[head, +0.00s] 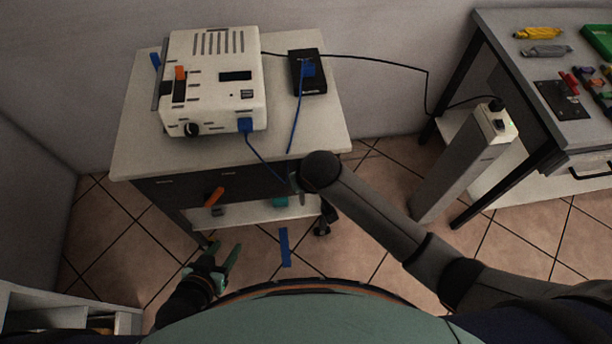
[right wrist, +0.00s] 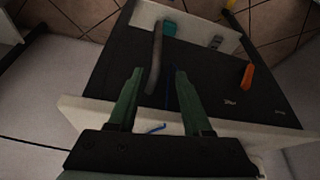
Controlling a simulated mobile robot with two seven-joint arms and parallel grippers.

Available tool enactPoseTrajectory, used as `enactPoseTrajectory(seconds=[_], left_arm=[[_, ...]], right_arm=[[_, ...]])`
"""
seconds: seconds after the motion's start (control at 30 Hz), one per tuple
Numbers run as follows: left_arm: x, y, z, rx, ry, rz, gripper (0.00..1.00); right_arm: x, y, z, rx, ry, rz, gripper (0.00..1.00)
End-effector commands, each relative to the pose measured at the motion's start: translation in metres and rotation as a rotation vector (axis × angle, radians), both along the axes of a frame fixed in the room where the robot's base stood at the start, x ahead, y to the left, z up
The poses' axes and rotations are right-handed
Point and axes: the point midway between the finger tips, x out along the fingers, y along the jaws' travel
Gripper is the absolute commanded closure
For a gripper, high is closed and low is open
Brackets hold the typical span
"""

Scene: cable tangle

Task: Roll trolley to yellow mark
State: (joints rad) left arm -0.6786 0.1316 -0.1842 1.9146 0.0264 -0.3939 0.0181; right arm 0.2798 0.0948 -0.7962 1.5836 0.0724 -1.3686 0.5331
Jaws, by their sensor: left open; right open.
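The trolley (head: 125,150) has a pale top, a dark front, a lower shelf (head: 240,217) and castors, and stands by the back wall. A small patch of yellow (right wrist: 228,5) shows at the top edge of the right wrist view; I cannot tell whether it is the mark. My left gripper (head: 213,263) is open and empty, low in front of the trolley. My right gripper (right wrist: 160,72) is open at the trolley's dark front. A grey bar (right wrist: 156,60) lies between or beyond its fingers. My arm hides this gripper in the head view.
A white device (head: 210,65) and black box (head: 318,80) sit on the trolley, with a blue cable (head: 262,165) over its front. A black cable runs to a pale post (head: 462,165) beside the workbench (head: 500,35). A blue strip (head: 285,247) shows over the tiled floor.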

Motion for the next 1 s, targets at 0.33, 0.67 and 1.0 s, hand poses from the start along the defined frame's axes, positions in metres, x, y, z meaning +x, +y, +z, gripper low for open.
enactPoseTrajectory(seconds=[0.33, 0.67, 1.0], left_arm=[[0.0, 0.0, 0.007, 0.0, 0.0, 0.0, 0.5], [0.0, 0.0, 0.007, 0.0, 0.001, 0.0, 0.5], [0.0, 0.0, 0.007, -0.001, 0.001, 0.001, 0.5]], right_arm=[[-0.013, -0.003, 0.031, 0.001, 0.0, 0.001, 0.5], [-0.013, -0.003, 0.032, 0.001, 0.0, 0.001, 0.5], [-0.013, -0.003, 0.032, 0.001, 0.0, 0.001, 0.5]])
